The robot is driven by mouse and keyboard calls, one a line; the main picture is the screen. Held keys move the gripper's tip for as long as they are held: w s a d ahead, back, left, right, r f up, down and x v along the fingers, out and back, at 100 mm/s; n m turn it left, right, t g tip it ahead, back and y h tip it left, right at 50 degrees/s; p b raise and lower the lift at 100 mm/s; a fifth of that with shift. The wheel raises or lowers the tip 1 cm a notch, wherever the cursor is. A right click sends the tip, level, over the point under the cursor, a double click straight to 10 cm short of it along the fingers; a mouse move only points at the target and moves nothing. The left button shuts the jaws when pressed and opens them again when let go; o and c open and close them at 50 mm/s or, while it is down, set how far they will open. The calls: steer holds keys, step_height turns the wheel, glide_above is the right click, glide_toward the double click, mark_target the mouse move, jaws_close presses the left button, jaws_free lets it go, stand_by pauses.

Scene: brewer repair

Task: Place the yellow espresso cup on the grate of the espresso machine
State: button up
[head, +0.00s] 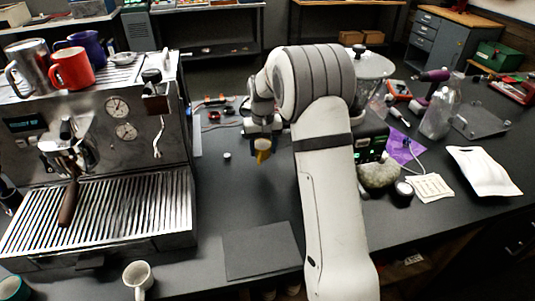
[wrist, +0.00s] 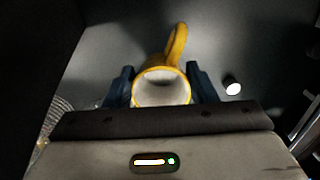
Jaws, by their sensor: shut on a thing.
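The yellow espresso cup (wrist: 176,55) is held in my gripper (wrist: 162,88). In the wrist view its white inside faces the camera and its handle points up and away. The blue fingers sit on either side of the cup, shut on it. In the head view the cup (head: 262,156) hangs below my gripper (head: 262,143), above the dark counter and right of the espresso machine (head: 130,122). The machine's ribbed grate (head: 130,212) lies at its front, to the left of my gripper.
A portafilter with a brown handle (head: 69,203) juts over the left of the grate. A white cup (head: 138,277) stands in front of the machine. A small white item (head: 227,155) lies on the counter. A dark flat mat (head: 260,250) lies right of the grate.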

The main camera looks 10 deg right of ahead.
mark_target(263, 158)
steer(key=shift+f, duration=2.05)
steer(key=o, duration=1)
